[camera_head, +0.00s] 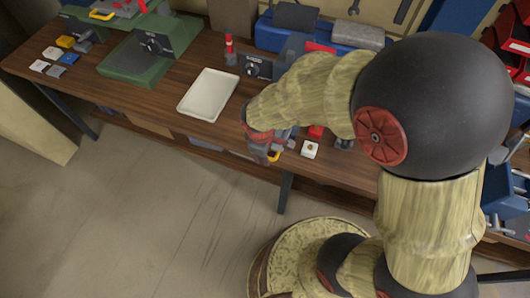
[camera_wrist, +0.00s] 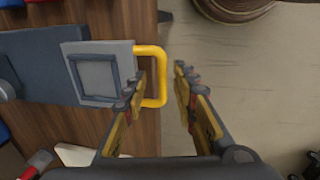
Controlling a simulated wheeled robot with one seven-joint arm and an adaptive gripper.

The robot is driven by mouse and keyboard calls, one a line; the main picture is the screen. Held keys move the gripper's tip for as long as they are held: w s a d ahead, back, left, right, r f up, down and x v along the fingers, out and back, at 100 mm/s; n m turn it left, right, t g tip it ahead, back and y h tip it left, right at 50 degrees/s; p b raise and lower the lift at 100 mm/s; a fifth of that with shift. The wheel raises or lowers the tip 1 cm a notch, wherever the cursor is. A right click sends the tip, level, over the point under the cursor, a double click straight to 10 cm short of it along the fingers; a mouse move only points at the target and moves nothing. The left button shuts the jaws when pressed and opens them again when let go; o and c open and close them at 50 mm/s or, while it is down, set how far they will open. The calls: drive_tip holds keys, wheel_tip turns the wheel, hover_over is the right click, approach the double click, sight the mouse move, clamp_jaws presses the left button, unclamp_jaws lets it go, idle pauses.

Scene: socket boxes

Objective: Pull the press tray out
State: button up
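The press tray (camera_wrist: 97,75) is a grey plate with a square recessed frame in the wrist view. Its yellow U-shaped handle (camera_wrist: 163,77) sticks out to the right, past the table edge. My gripper (camera_wrist: 160,72) is open and empty. In the picture its two fingers lie either side of the handle's outer bar, the left one over the loop; I cannot tell whether they touch it. In the head view my gripper (camera_head: 266,152) is at the table's front edge, with a bit of the yellow handle (camera_head: 274,156) showing. My arm hides most of the press there.
A white tray (camera_head: 208,95) lies on the wooden table (camera_head: 150,98) left of my gripper. A green machine (camera_head: 140,60) and small coloured blocks (camera_head: 66,42) are further left. A white block (camera_head: 310,149) sits just right of my gripper. The floor (camera_head: 150,210) in front is clear.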

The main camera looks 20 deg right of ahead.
drive_tip(key=shift+r, duration=0.1)
wheel_tip(320, 180, up, 12)
drive_tip(key=s+a, duration=0.1)
drive_tip(key=shift+s+a+f, duration=0.15)
drive_tip(key=shift+s+f, duration=0.05)
drive_tip(key=shift+s, duration=0.2)
idle(0.5)
drive_tip(key=s+d+r+m+t, duration=0.2)
drive_tip(key=s+d+r+m, duration=0.2)
drive_tip(key=r, duration=0.3)
drive_tip(key=s+d+r+m+t+y, duration=0.1)
drive_tip(key=s+d+r+m+t, duration=0.1)
drive_tip(key=s+d+r+m, duration=0.2)
wheel_tip(320, 180, up, 4)
drive_tip(key=s+m, duration=0.2)
drive_tip(key=m, duration=0.1)
drive_tip(key=shift+d, duration=0.2)
drive_tip(key=shift+f, duration=0.1)
idle(0.6)
